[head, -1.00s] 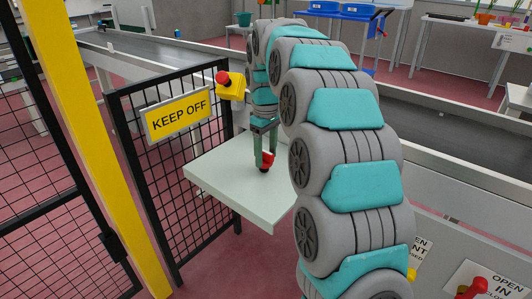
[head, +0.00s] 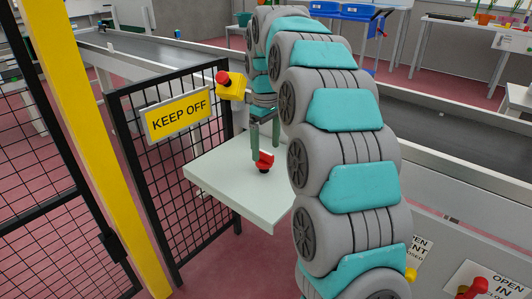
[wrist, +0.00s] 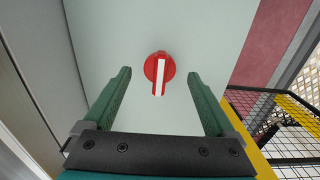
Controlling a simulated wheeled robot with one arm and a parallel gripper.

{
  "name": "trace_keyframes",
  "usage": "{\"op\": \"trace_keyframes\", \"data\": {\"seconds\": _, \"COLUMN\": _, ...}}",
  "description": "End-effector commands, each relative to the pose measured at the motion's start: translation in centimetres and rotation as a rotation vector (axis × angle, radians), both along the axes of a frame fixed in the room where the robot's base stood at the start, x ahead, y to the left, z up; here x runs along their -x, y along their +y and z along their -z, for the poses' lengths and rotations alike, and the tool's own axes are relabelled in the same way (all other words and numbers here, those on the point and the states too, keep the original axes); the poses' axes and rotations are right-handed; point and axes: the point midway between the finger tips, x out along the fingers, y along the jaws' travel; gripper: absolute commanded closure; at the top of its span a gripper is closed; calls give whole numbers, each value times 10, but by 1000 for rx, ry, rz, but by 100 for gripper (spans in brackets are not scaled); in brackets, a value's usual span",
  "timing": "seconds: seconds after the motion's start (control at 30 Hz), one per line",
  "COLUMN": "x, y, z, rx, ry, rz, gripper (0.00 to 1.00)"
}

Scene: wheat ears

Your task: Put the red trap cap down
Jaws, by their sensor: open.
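The red trap cap (head: 264,161) rests on the pale shelf (head: 225,195). In the wrist view the cap (wrist: 159,70) is a red disc with a white-topped handle, lying on the bare shelf surface (wrist: 110,35). My gripper (head: 264,150) is above the cap. In the wrist view its two green fingers (wrist: 159,78) are spread wide, with clear gaps on both sides of the cap, so it holds nothing. The cap's underside is hidden.
A yellow box with a red button (head: 230,85) is close to my wrist. A black mesh fence with a KEEP OFF sign (head: 178,113) stands left of the shelf. A conveyor (head: 430,128) runs behind. The shelf around the cap is clear.

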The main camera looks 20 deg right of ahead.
Motion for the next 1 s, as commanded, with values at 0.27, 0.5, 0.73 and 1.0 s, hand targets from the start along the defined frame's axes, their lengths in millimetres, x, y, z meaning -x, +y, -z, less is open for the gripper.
{"op": "trace_keyframes", "data": {"seconds": 0.27, "x": -1, "y": 0, "z": -41, "rx": 0, "ry": -1, "rz": 0, "gripper": 9}}
{"op": "trace_keyframes", "data": {"seconds": 0.5, "x": -1, "y": 0, "z": -71, "rx": 0, "ry": -3, "rz": -1, "gripper": 9}}
{"op": "trace_keyframes", "data": {"seconds": 0.73, "x": 0, "y": 0, "z": -92, "rx": 0, "ry": 1, "rz": -1, "gripper": 9}}
{"op": "trace_keyframes", "data": {"seconds": 1.0, "x": 0, "y": 0, "z": -93, "rx": 0, "ry": 1, "rz": 0, "gripper": 9}}
